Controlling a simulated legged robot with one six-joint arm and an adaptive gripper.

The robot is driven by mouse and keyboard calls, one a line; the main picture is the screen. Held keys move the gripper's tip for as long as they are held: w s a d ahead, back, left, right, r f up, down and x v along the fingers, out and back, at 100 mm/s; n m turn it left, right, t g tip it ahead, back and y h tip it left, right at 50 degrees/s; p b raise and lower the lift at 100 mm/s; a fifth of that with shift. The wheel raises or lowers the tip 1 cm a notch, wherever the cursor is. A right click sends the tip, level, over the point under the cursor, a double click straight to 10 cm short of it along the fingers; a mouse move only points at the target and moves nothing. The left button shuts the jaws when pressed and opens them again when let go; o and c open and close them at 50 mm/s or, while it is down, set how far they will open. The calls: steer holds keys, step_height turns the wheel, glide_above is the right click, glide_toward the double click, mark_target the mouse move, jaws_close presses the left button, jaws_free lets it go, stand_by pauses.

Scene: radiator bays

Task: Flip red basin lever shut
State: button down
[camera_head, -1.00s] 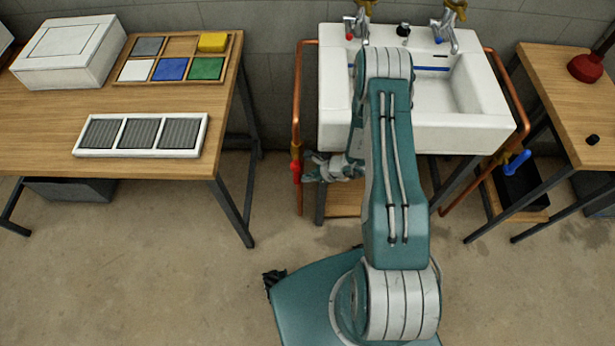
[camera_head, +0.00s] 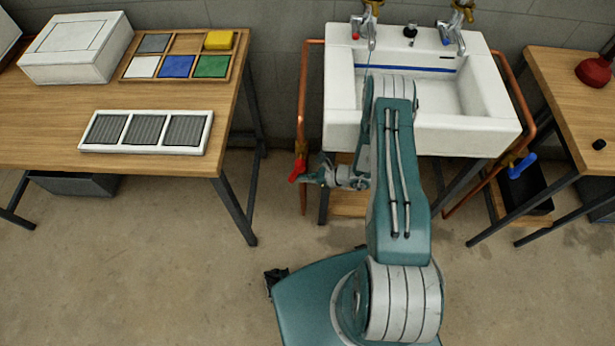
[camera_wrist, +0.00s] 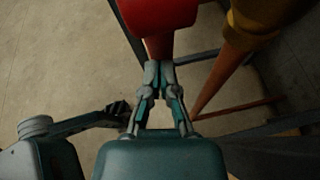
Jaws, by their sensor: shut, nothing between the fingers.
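The red basin lever (camera_head: 297,171) sits on a brass valve (camera_head: 301,148) on the left copper pipe below the basin (camera_head: 420,130). It slants down and to the left, off the line of the pipe. In the wrist view the red lever (camera_wrist: 158,14) fills the top middle, with the brass valve body (camera_wrist: 262,18) to its right. My gripper (camera_head: 310,178) is just right of the lever's lower part. In the wrist view my gripper (camera_wrist: 158,66) is shut and empty, its tips right at the lever's near end. I cannot tell whether they touch it.
A blue lever (camera_head: 521,165) is on the right copper pipe (camera_head: 530,110). A wooden table (camera_head: 60,155) with a white box, a tray of coloured blocks and a grille stands left. Another table (camera_head: 560,100) stands right. Open floor lies between the left table and basin.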

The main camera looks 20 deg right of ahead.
mark_target(291, 178)
steer(key=shift+w+a+r+t+y, duration=0.1)
steer(key=shift+w+a+t+y, duration=0.1)
steer(key=shift+a+y, duration=0.35)
steer(key=shift+w+a+r+t+y, duration=0.1)
steer(key=shift+w+a+t+y, duration=0.1)
steer(key=shift+a+y, duration=0.35)
steer(key=shift+w+a+r+t+y, duration=0.1)
steer(key=shift+w+a+t+y, duration=0.15)
steer(key=shift+a, duration=0.45)
steer(key=shift+a+m+y, duration=0.2)
steer(key=shift+m+y, duration=0.1)
steer(key=shift+y, duration=0.25)
steer(key=shift+w+a+r+t, duration=0.1)
steer(key=shift+a+r+t, duration=0.1)
steer(key=shift+a+t, duration=0.05)
steer(key=shift+w+a+r+t+y, duration=0.2)
steer(key=shift+a+r+y, duration=0.15)
steer(key=shift+a+r, duration=0.2)
steer(key=shift+w+a+r+t+y, duration=0.1)
steer(key=shift+w+a+r+y, duration=0.05)
steer(key=shift+a+r+y, duration=0.35)
steer(key=shift+r, duration=0.15)
